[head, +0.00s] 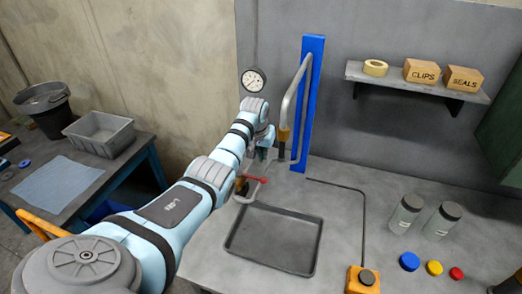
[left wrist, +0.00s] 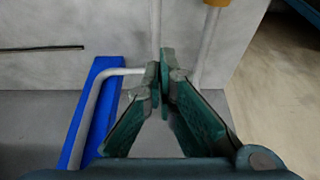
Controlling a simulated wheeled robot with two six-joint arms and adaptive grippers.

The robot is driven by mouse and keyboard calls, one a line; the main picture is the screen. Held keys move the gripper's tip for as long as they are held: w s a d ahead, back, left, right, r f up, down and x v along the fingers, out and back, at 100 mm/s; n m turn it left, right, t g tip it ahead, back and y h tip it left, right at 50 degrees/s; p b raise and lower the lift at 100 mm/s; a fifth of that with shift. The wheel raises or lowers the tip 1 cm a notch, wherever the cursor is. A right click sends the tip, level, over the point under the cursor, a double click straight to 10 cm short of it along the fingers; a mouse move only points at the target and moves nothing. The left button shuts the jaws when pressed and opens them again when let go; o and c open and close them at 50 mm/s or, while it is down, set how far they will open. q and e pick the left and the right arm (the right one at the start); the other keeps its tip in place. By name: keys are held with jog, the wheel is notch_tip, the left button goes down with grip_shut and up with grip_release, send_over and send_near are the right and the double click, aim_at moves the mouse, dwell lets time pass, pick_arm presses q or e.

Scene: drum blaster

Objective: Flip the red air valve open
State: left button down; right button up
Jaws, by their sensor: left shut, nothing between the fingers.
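The red air valve lever (head: 257,180) shows in the head view beside a brass-coloured fitting, just beyond my left forearm and behind the tray. It lies roughly level, and part of the valve is hidden. My left gripper (head: 262,154) is above and a little beyond the lever, apart from it, close to the blue post (head: 314,105). In the left wrist view the green fingers (left wrist: 166,66) meet at their tips with nothing between them. The red lever is not seen in that view. My right gripper is not in view.
A bent grey pipe (head: 289,100) with a brass end hangs by the post. A round gauge (head: 253,80) is on the wall behind. A dark tray (head: 236,246) lies in front. Jars (head: 407,215) and coloured caps (head: 409,262) stand at right. The worktop between is clear.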

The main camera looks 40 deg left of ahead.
aim_at(251, 177)
pick_arm(q)
jog(key=x, duration=0.1)
jog(key=b+x, duration=0.2)
jog(key=shift+s+f, duration=0.25)
jog(key=s+p, duration=0.1)
jog(key=p, duration=0.1)
jog(key=s+d+p, duration=0.1)
jog(key=shift+s+r+p, duration=0.2)
jog(key=shift+s+p, duration=0.15)
jog(key=shift+s, duration=0.05)
jog(key=shift+s+d+f, duration=0.15)
jog(key=shift+s+d, duration=0.05)
jog(key=shift+s, duration=0.3)
jog(key=shift+w, duration=0.1)
